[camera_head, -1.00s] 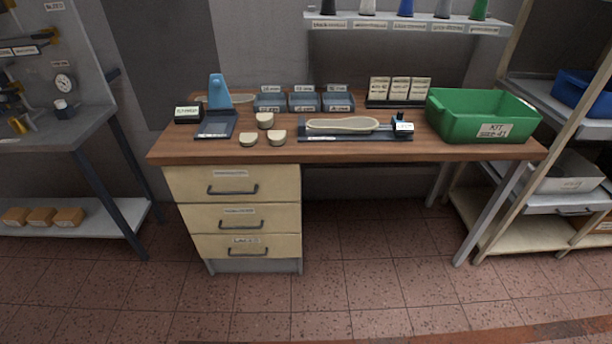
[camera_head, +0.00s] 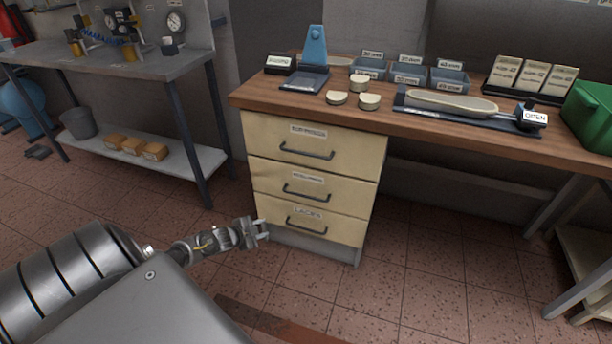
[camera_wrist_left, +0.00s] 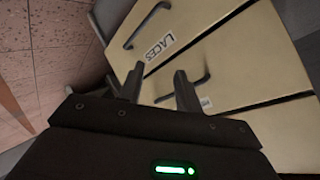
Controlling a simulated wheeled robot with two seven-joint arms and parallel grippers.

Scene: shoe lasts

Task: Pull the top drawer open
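The top drawer (camera_head: 345,145) is the uppermost of three cream drawers under the wooden workbench, and it is closed. Its dark bar handle (camera_head: 307,151) runs across the front below a label. My left gripper (camera_head: 264,229) is low, in front of the bottom drawer marked LACES (camera_head: 345,231), clear of the top handle. In the left wrist view its two dark fingers (camera_wrist_left: 158,88) are apart with nothing between them. That view also shows the LACES drawer (camera_wrist_left: 190,30) and its neighbour's handle (camera_wrist_left: 186,84) beyond the fingers. My right gripper is not in view.
The workbench (camera_head: 420,130) holds a blue stand (camera_head: 314,50), several small bins (camera_head: 408,73), cream pads (camera_head: 359,84) and a green crate (camera_head: 590,115). A grey bench (camera_head: 110,70) stands at left. The floor before the drawers is free.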

